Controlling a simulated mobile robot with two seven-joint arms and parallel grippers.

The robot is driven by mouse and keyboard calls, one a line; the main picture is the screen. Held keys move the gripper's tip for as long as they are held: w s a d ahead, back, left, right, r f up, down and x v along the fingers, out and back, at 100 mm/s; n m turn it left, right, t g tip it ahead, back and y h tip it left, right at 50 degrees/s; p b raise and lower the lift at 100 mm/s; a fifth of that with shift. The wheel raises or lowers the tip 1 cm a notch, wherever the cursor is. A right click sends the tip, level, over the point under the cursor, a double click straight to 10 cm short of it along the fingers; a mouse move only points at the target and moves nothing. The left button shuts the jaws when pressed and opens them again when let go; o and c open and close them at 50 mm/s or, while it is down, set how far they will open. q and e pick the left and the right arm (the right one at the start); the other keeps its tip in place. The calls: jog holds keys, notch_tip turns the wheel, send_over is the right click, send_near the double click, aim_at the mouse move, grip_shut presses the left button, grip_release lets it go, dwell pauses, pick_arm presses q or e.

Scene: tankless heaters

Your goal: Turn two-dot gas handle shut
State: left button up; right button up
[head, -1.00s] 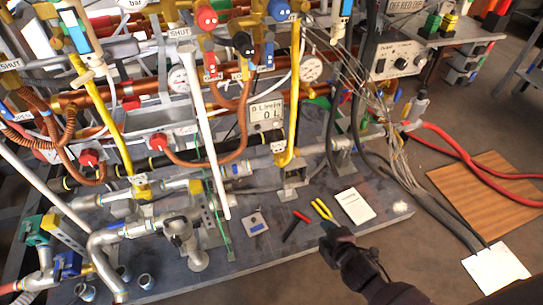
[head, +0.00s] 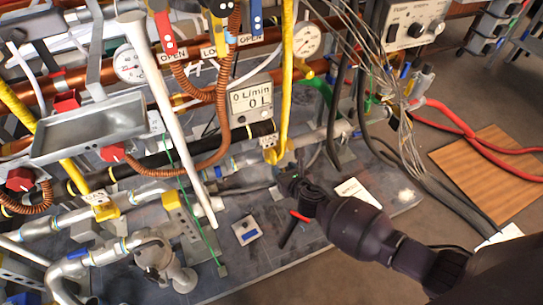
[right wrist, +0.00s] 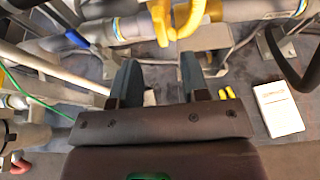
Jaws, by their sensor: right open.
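A yellow gas pipe (head: 286,85) comes down at the centre of the head view to a yellow fitting (head: 272,154) beside a small gas label. Yellow parts (right wrist: 162,22) also show at the top of the right wrist view, just beyond the fingers. A second gas-labelled yellow fitting (head: 104,208) is at the lower left. No dot marks can be made out on either. My right gripper (head: 287,176) is just below the central fitting. In the right wrist view its two fingers (right wrist: 158,78) are apart with nothing between them. My left gripper is not in view.
A grey horizontal pipe (right wrist: 232,12) runs behind the fingers. A white booklet (head: 357,191) and a blue-marked small plate (head: 246,231) lie on the grey board. Cables hang at the right. A wooden board (head: 490,172) lies on the floor.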

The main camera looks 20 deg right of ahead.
aim_at(275, 159)
jog(key=b+x, duration=0.1)
jog(key=x, duration=0.3)
jog(key=f+b+x, duration=0.1)
jog(key=b+x, duration=0.1)
jog(key=x, duration=0.2)
jog(key=shift+w+b, duration=0.4)
jog(key=shift+w, duration=0.35)
jog(key=shift+r, duration=0.1)
grip_shut()
